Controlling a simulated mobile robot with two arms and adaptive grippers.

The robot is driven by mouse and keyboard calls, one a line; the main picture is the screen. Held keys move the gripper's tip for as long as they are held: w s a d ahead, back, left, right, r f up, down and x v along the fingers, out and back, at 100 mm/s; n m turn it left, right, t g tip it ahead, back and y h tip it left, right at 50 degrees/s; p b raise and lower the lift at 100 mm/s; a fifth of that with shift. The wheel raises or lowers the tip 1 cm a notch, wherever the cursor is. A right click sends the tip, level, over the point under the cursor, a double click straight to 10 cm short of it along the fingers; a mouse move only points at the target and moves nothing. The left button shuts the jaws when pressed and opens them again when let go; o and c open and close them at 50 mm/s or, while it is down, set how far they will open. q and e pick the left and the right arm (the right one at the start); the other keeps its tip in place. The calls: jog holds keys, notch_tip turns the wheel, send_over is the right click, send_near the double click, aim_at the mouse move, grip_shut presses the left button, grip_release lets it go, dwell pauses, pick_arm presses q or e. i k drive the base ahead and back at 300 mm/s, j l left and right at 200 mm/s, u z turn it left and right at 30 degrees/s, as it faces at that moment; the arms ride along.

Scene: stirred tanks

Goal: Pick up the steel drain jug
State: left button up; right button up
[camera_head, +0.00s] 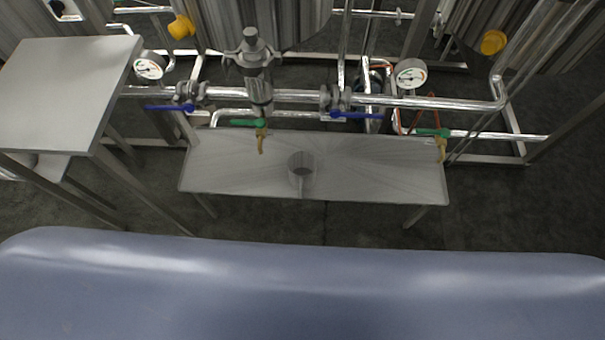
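The steel drain jug (300,176) stands upright on a low steel bench (380,170), near the middle of its top. I look down into its open, dark mouth, and a narrow upright strip, perhaps its handle, shows on its near side. A brass drain tap with a green lever (262,136) hangs a little behind and to the left of the jug, not directly above it. Neither of my grippers shows in the head view.
A steel table (65,95) stands at the left, higher than the bench. Pipes with blue-handled valves (357,115), gauges (411,76) and a second green-levered tap (435,133) run behind. The bench top beside the jug is clear. My blue-grey body fills the bottom.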

aim_at(301, 164)
jog(key=l, duration=0.85)
jog(key=i+l+u, duration=0.15)
jog(key=l, duration=0.7)
